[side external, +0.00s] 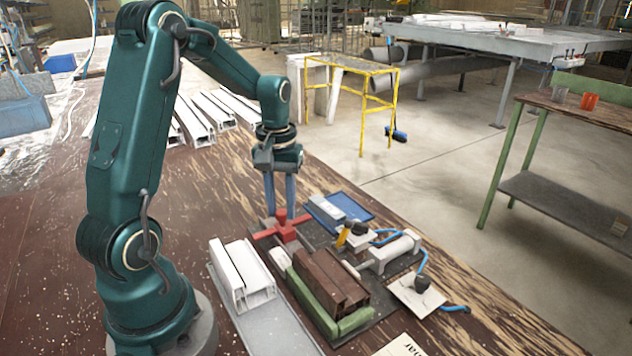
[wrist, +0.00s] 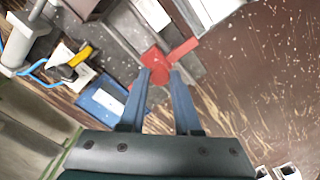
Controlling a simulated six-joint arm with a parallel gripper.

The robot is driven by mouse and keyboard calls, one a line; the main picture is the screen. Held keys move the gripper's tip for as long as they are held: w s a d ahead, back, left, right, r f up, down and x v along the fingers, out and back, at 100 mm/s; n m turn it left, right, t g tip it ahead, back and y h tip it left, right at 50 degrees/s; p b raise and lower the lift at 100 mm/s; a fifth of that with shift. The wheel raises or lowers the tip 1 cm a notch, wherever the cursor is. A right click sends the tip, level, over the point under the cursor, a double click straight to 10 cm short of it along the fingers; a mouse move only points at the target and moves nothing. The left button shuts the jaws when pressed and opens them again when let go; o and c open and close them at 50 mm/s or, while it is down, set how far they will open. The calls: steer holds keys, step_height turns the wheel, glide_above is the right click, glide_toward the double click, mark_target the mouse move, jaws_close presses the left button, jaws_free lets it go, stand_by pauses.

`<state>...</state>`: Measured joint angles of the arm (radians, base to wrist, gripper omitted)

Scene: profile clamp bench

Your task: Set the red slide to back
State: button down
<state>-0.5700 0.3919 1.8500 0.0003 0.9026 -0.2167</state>
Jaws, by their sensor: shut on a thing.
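The red slide (side external: 285,228) is a red cross-shaped piece at the far end of the clamp bench, beside the green-edged fixture (side external: 352,322) that holds a brown profile (side external: 331,281). In the wrist view the red slide (wrist: 158,66) lies at the tips of my gripper. My gripper (side external: 280,214) points down with its two blue-grey fingers shut on the slide's upright part. In the wrist view my gripper (wrist: 161,76) hides part of the slide's near side.
A blue tray (side external: 358,209) with a grey block stands right of the slide. A clamp cylinder (side external: 396,250), blue hoses and a yellow-handled valve (side external: 345,233) are close by. White profiles (side external: 242,274) lie left of the fixture. Bare tabletop lies left of my gripper.

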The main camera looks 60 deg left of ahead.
mark_target(273, 222)
steer(key=a, duration=0.5)
steer(key=c, duration=0.6)
jaws_free()
steer(key=shift+d, duration=0.1)
step_height(273, 222, up, 5)
steer(key=shift+r, duration=0.1)
